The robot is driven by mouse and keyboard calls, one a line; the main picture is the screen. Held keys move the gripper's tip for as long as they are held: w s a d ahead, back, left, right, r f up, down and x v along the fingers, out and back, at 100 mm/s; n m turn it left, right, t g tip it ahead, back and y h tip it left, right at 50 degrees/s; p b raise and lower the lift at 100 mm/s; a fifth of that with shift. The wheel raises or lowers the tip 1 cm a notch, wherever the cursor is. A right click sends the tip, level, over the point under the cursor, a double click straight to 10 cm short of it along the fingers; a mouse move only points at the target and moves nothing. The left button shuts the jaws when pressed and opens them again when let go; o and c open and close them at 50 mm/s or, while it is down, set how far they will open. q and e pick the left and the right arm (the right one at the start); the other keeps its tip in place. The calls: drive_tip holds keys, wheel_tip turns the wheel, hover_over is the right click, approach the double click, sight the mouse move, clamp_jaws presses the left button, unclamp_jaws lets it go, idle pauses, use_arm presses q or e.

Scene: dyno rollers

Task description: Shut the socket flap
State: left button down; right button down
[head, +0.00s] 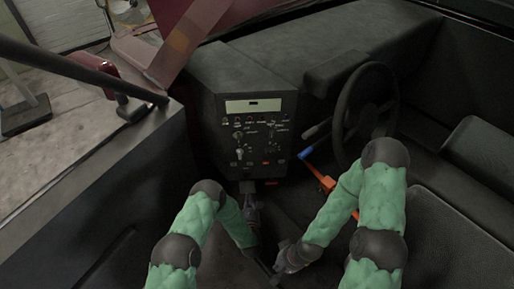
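A dark control panel (256,135) stands upright in the middle of the head view, with rows of knobs, switches and small lights. I cannot make out the socket flap clearly. A small dark piece (247,187) shows at the panel's lower edge, but I cannot tell whether it is the flap. My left gripper (250,203) is just below that edge, near this piece. It is too small and dark to tell contact or whether it is open. My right gripper (277,271) is lower, over the dark floor, away from the panel. Its finger state is unclear.
A steering wheel (364,112) stands right of the panel, with an orange lever (327,183) below it. A black seat (478,165) is at the far right. A dark door sill (100,200) runs along the left. A red and grey part (165,50) crosses above the panel's left.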

sight(248, 192)
use_arm(q)
drive_tip(key=shift+w+r+p, duration=0.2)
drive_tip(key=shift+r+p, duration=0.4)
drive_tip(key=shift+r, duration=0.4)
drive_tip(key=shift+w+r+p, duration=0.15)
drive_tip(key=shift+r+p, duration=0.4)
drive_tip(key=shift+r, duration=0.4)
drive_tip(key=shift+s+r+p, duration=0.15)
drive_tip(key=shift+r+p, duration=0.05)
drive_tip(key=shift+p, duration=0.15)
drive_tip(key=shift+s+r, duration=0.1)
drive_tip(key=shift+r, duration=0.1)
drive_tip(key=shift+f, duration=0.1)
drive_tip(key=shift+s+p, duration=0.1)
drive_tip(key=shift+p, duration=0.2)
drive_tip(key=shift+s+r+p, duration=0.15)
drive_tip(key=shift+r+p, duration=0.65)
drive_tip(key=shift+r, duration=0.2)
drive_tip(key=shift+s+r+p, duration=0.15)
drive_tip(key=shift+r+p, duration=0.6)
drive_tip(key=shift+r, duration=0.3)
